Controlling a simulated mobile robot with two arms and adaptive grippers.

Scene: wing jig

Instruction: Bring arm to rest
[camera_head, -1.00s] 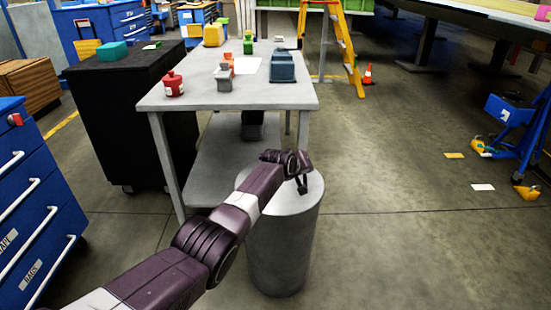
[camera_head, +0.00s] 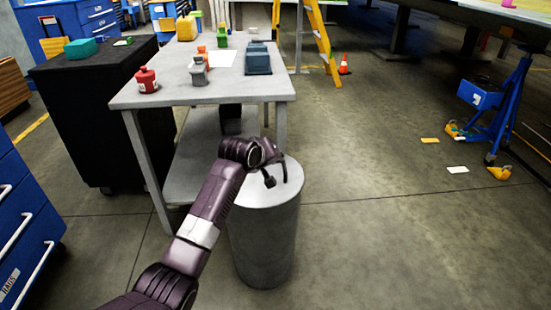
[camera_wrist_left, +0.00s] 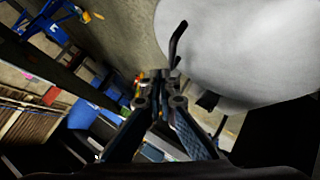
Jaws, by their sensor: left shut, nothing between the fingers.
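My left arm comes in from the lower left in the head view. Its gripper (camera_head: 277,180) is in front of or above the top of a grey cylindrical drum (camera_head: 265,240); whether it touches cannot be told. The wrist view shows the left gripper's dark fingers (camera_wrist_left: 172,70) close together with nothing held. The drum's pale top (camera_wrist_left: 235,45) fills the upper right there. My right gripper is not in view.
A grey table (camera_head: 190,96) behind the drum holds a red container (camera_head: 146,80), a blue bin (camera_head: 258,60) and other small items. A black cabinet (camera_head: 75,120) and blue drawers (camera_head: 25,225) stand left. Open floor (camera_head: 390,230) lies right, with a blue stand (camera_head: 495,100) beyond.

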